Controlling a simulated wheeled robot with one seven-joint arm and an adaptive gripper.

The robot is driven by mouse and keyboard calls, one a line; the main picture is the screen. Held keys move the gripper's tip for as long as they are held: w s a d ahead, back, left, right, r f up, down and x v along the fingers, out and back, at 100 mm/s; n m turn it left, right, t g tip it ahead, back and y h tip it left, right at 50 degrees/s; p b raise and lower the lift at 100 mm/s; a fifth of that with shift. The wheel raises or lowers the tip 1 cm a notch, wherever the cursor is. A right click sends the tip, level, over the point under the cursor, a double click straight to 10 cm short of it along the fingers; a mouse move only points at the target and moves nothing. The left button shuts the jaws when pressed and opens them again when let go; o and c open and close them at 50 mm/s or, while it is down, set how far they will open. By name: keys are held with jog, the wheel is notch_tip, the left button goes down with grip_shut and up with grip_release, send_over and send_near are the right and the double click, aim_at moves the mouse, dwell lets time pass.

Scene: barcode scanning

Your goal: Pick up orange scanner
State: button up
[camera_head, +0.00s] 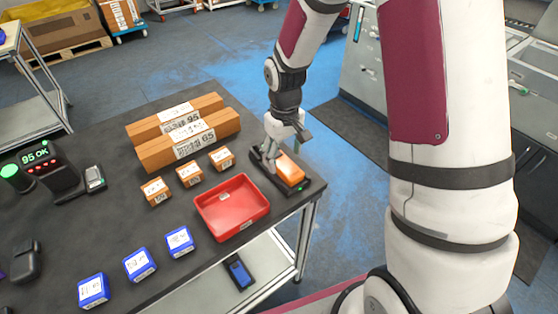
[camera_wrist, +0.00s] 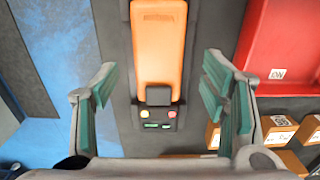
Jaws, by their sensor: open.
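The orange scanner (camera_head: 289,171) lies in a dark cradle (camera_head: 298,188) at the right end of the dark table. In the wrist view the scanner (camera_wrist: 158,42) points away up the picture, and the cradle's lit panel (camera_wrist: 158,122) shows below it. My gripper (camera_head: 283,149) is over the cradle in the head view. In the wrist view its two teal-padded fingers (camera_wrist: 160,88) are spread wide, one on each side of the scanner, with gaps between them and it. My gripper is open and holds nothing.
A red tray (camera_head: 234,225) is close left of the cradle; it also shows in the wrist view (camera_wrist: 285,45). Small orange-brown boxes (camera_head: 190,174), long cartons (camera_head: 186,148) and blue boxes (camera_head: 139,264) sit farther left. The table's right edge is close to the cradle.

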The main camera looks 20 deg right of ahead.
aim_at(284, 163)
jog(key=shift+d+f, duration=0.1)
jog(key=shift+f, duration=1.65)
jog(key=c, duration=1.4)
jog(key=shift+c, duration=0.2)
jog(key=shift+r, duration=0.15)
